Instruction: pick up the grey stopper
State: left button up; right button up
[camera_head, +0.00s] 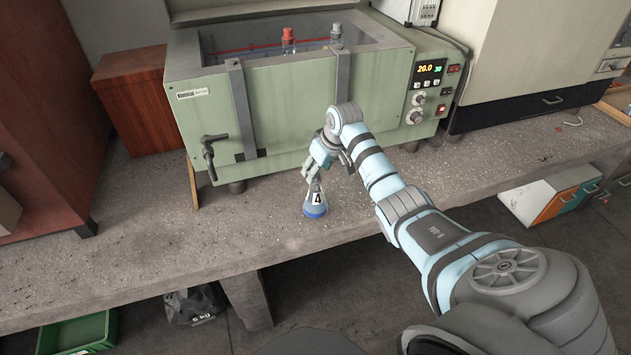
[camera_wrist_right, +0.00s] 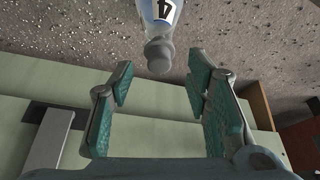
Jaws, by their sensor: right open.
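A small flask (camera_head: 315,208) with blue liquid and a label reading 4 stands upright on the bench in front of the green water bath. Its grey stopper (camera_wrist_right: 159,57) sits in the neck, clear in the right wrist view; in the head view my fingers partly hide the flask's top. My right gripper (camera_head: 312,178) is at the flask's top, and it is open in the wrist view (camera_wrist_right: 158,84). The stopper lies just ahead of the gap between the fingertips, with nothing held. My left gripper is out of view.
The green water bath (camera_head: 290,110) stands close behind the flask, with a red-capped bottle (camera_head: 288,36) and another vessel (camera_head: 337,34) inside. A wooden box (camera_head: 140,110) is at its left. The bench (camera_head: 110,245) is bare left of the flask; its front edge is near.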

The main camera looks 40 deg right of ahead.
jog(key=shift+x, duration=1.3)
jog(key=shift+s, duration=0.1)
jog(key=c, duration=0.8)
